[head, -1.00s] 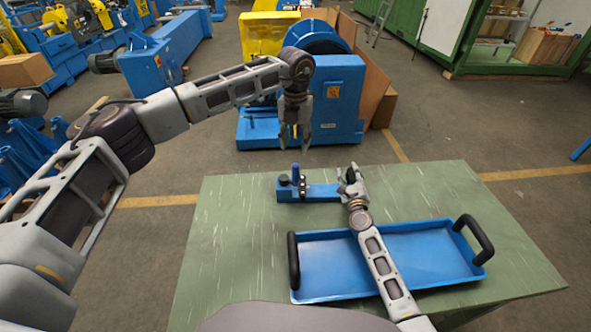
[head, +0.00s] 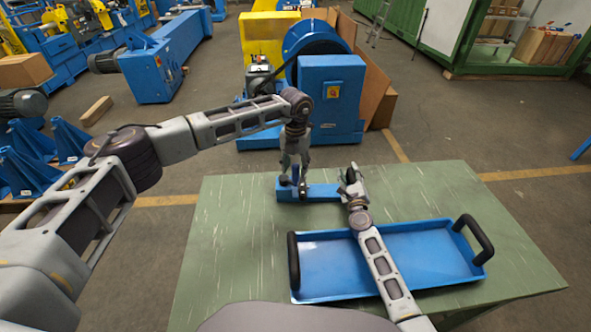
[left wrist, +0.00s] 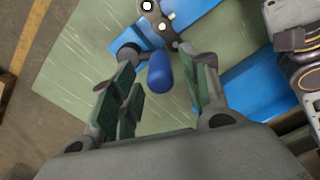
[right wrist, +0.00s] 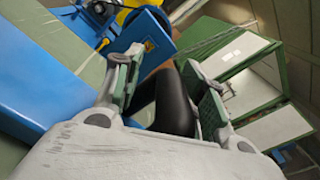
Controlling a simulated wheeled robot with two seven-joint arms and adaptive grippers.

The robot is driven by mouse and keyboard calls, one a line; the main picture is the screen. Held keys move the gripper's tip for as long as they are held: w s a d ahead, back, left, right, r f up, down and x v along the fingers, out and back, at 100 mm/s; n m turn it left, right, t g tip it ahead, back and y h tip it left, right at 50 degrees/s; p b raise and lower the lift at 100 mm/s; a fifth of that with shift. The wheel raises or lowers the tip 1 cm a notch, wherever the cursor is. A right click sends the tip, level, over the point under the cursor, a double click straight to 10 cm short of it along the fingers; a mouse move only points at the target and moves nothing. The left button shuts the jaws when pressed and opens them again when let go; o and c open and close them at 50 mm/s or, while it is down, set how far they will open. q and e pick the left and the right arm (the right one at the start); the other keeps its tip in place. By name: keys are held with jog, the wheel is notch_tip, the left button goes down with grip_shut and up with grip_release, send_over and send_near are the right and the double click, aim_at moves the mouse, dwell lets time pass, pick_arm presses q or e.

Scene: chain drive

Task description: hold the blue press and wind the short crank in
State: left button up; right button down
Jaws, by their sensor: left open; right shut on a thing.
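The blue press (head: 321,192) is a long blue bar lying at the back of the green table. At its left end stands the upright blue crank handle (left wrist: 160,72), beside dark metal links (left wrist: 155,22). My left gripper (head: 293,182) points down over that end, open. In the left wrist view the handle stands between its fingers (left wrist: 168,60), with gaps visible on the sides. My right gripper (head: 350,176) is at the press's right end, shut on a black grip (right wrist: 168,103); the press's blue body (right wrist: 35,85) shows beside it in the right wrist view.
A blue tray (head: 325,265) with black handles lies in front of the press, under my right arm. The green table (head: 225,250) is clear on the left and right. A large blue machine (head: 338,95) stands on the floor behind the table.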

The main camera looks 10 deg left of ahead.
pick_arm(q)
jog(key=shift+f, duration=0.85)
jog(key=shift+c, duration=0.4)
grip_shut()
